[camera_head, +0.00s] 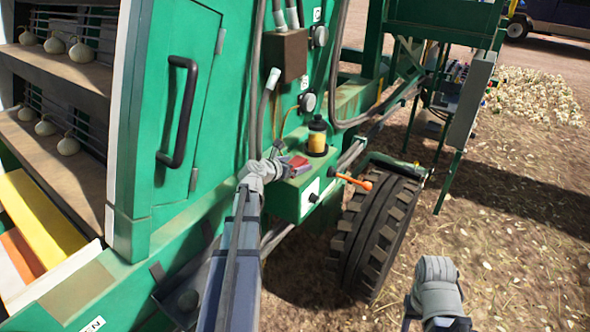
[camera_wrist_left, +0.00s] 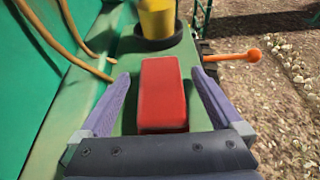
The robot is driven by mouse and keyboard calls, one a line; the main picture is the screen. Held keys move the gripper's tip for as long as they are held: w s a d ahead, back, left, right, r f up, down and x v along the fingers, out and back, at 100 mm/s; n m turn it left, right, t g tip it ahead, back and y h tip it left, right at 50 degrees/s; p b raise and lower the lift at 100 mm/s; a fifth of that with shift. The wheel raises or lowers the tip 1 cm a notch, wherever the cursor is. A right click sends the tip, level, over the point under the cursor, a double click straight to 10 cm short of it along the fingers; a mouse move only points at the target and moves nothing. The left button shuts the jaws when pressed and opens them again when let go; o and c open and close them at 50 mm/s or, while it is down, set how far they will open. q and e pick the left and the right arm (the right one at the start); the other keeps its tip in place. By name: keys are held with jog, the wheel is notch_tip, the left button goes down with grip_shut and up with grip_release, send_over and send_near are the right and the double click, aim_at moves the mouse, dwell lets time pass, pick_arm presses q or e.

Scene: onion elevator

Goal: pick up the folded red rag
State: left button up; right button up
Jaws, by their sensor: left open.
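The folded red rag (camera_wrist_left: 162,92) lies on a green ledge of the machine (camera_wrist_left: 185,60); in the head view the rag (camera_head: 299,162) shows small beside my left gripper (camera_head: 283,161). In the left wrist view my left gripper (camera_wrist_left: 155,100) is open, with one finger on each side of the rag. I cannot tell whether the fingers touch it. The rag's near end is close to the gripper's palm. At the lower right of the head view is part of my right arm (camera_head: 437,290); its fingers are not clearly visible.
A black and yellow container (camera_head: 317,136) stands on the ledge just beyond the rag. An orange-tipped lever (camera_head: 354,181) sticks out to the right. A large tyre (camera_head: 375,235) is below. Hoses and the green panel (camera_head: 232,100) are close on the left.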

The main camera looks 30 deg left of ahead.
aim_at(295, 162)
pick_arm(q)
jog(key=shift+c, duration=0.2)
jog(key=c, duration=1.5)
jog(key=shift+r, duration=0.1)
jog(key=shift+r, duration=0.1)
notch_tip(295, 162, up, 10)
jog(key=p, duration=1)
jog(key=shift+s, duration=0.1)
